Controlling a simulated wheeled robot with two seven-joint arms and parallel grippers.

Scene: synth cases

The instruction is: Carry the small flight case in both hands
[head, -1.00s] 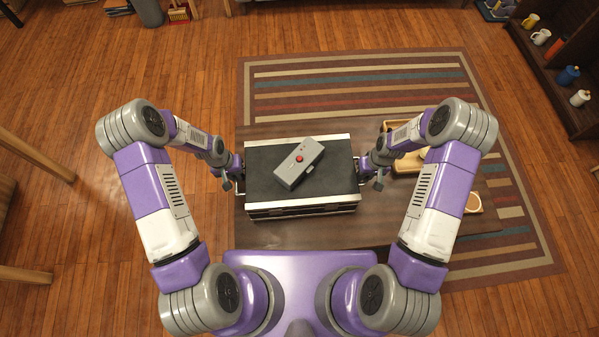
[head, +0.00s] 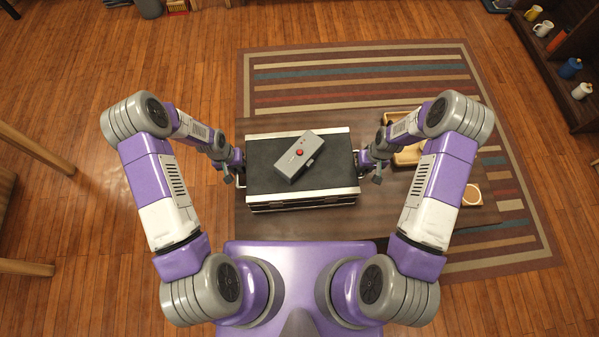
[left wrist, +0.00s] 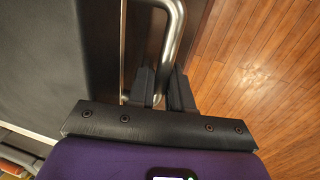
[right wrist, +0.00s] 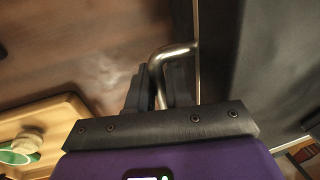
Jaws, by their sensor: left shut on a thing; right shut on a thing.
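The small flight case (head: 268,180), black with silver edges, is in front of me over the dark wooden table (head: 300,225). I cannot tell whether its underside touches the table. A grey box with a red button (head: 305,160) lies askew on its lid. My left gripper (head: 237,160) is shut on the metal handle at the case's left end; the handle (left wrist: 172,35) passes between its fingers in the left wrist view. My right gripper (head: 364,160) is shut on the right-end handle, seen in the right wrist view (right wrist: 165,58).
A light wooden tray (head: 405,157) with things in it and a small round-topped item (head: 472,195) are on the table's right. A striped rug (head: 350,70) lies under the table. A shelf with mugs and bottles (head: 550,60) stands far right. Open floor (head: 75,110) is at left.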

